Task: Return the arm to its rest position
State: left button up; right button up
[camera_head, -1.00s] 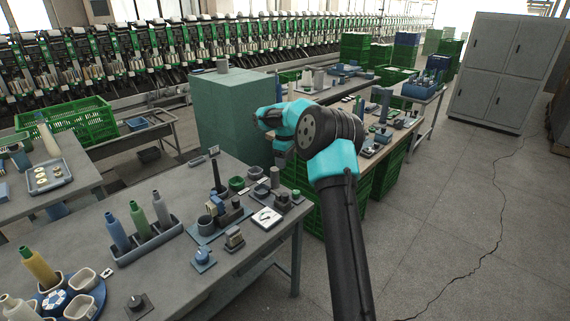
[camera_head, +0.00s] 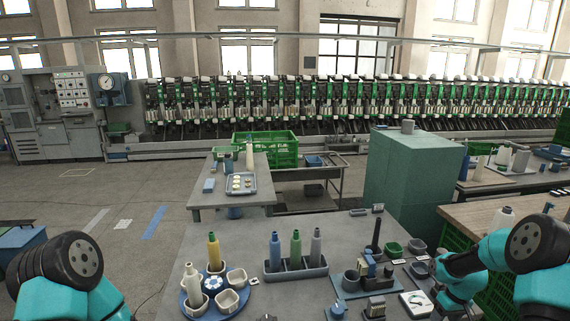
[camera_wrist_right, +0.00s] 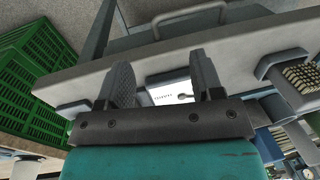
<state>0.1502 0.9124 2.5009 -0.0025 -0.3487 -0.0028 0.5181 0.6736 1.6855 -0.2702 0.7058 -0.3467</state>
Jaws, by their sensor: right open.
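My right arm (camera_head: 530,245) comes in at the lower right of the head view, bent over the right end of the grey workbench (camera_head: 330,232). Its fingers are not clear there. In the right wrist view my right gripper (camera_wrist_right: 164,82) has its two dark fingers apart with nothing held between them. A white plate with small print (camera_wrist_right: 168,93) shows behind the gap; I cannot tell how far below it is. My left arm (camera_head: 70,275) shows at the lower left of the head view, with its gripper out of the frame.
A green cabinet (camera_head: 412,180) stands behind. A green crate (camera_wrist_right: 38,85) is left of the gripper.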

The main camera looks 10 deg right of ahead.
jog(key=s+a+f+y, duration=0.1)
jog(key=s+a+f, duration=0.15)
jog(key=a, duration=0.35)
jog(key=s+a+f+m, duration=0.1)
jog(key=a+f, duration=0.3)
jog(key=a, duration=0.3)
jog(key=s+a+f+y, duration=0.1)
jog(key=s+a+f, duration=0.1)
jog(key=a+f, duration=0.3)
jog(key=s+a+f+m, duration=0.1)
jog(key=s+a, duration=1.1)
jog(key=a, duration=0.4)
jog(key=shift+s+a+t, duration=0.15)
jog(key=shift+a+t, duration=0.1)
jog(key=shift+t, duration=0.15)
